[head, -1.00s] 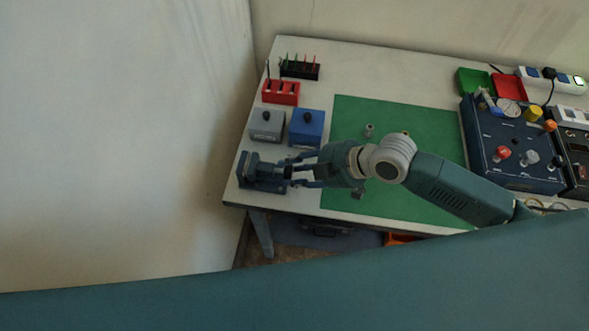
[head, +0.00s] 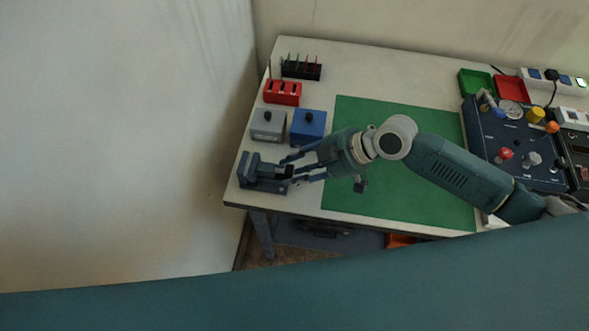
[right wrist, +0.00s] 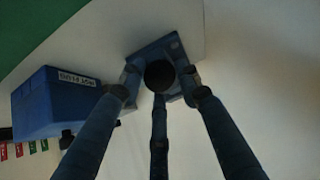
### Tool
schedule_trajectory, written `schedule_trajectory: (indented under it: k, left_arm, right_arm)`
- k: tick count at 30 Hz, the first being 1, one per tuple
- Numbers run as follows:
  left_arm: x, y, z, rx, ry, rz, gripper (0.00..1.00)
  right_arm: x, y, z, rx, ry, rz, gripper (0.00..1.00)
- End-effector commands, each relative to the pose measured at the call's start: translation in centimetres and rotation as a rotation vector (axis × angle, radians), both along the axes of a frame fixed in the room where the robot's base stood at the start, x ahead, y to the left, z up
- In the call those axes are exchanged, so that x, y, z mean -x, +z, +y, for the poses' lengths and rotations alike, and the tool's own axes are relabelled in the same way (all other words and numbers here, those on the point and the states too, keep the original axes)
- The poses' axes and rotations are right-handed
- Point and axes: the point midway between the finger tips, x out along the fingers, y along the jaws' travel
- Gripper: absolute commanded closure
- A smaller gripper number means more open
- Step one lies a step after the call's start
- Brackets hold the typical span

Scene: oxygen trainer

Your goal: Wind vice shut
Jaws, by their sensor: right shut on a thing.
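The blue-grey vice (head: 258,173) stands on the table's front left corner. My right gripper (head: 289,170) is at the vice's right side. In the right wrist view its fingers (right wrist: 160,86) close around a dark round knob (right wrist: 159,74) at the end of the blue vice body (right wrist: 179,54). The fingers and the knob hide part of the vice, so I cannot tell how wide its jaws stand. My left gripper is not in view.
A grey box (head: 267,126) and a blue box (head: 308,128) stand just behind the vice. A red rack (head: 282,93) and a black rack (head: 301,68) are farther back. The green mat (head: 420,205) under my arm is largely clear. A control panel (head: 520,165) stands at right.

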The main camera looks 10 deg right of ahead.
Motion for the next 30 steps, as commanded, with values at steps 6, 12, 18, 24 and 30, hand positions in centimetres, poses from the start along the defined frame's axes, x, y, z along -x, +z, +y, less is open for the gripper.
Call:
schedule_trajectory:
  k: [6, 12, 18, 24, 30]
  left_arm:
    - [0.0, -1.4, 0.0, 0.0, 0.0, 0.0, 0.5]
    - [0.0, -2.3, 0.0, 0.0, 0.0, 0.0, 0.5]
    - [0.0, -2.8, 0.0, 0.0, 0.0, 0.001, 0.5]
    - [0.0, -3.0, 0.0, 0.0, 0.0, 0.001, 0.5]
    - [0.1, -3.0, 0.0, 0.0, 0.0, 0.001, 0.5]
  right_arm:
    - [0.3, -1.2, -0.5, -0.034, 0.002, 0.17, 0.93]
    - [0.2, -1.3, -0.5, -0.071, 0.002, 0.287, 0.93]
    - [0.2, -1.2, -0.6, -0.092, 0.002, 0.358, 0.93]
    - [0.2, -1.2, -0.6, -0.099, 0.001, 0.387, 0.93]
    - [0.2, -1.2, -0.7, -0.099, 0.001, 0.39, 0.93]
